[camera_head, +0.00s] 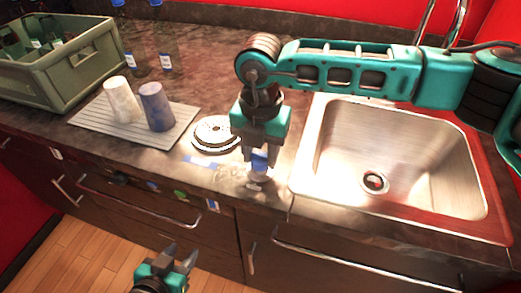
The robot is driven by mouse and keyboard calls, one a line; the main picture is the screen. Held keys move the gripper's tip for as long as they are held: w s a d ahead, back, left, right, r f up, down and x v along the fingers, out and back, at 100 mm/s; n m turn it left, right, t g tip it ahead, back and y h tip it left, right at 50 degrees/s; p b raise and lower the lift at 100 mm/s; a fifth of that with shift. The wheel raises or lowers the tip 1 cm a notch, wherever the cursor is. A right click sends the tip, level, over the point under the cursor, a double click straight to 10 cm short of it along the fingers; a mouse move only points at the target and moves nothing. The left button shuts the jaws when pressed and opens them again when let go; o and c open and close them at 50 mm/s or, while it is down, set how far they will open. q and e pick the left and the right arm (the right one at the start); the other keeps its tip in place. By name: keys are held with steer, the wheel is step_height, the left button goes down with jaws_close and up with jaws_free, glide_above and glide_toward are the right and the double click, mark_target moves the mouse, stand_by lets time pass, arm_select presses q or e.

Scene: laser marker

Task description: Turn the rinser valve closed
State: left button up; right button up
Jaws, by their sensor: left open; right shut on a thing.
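The round rinser (212,137), pale with a dark rim, sits on the counter left of the sink. My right gripper (258,168) points down beside it, near the counter's front edge. It is shut on a small blue piece (260,157), which appears to be the rinser valve's handle; the fingers hide most of it, so its turn angle cannot be told. My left gripper (180,262) is open and empty, low in front of the drawers, well away from the rinser.
A steel sink (310,160) lies to the right, below my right arm. Two cups, one white (121,99) and one blue-grey (157,106), stand on a ridged mat (88,122). A green crate (75,75) with bottles is at the far left. Drawer handles stick out in front.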

steer(key=shift+c, duration=1)
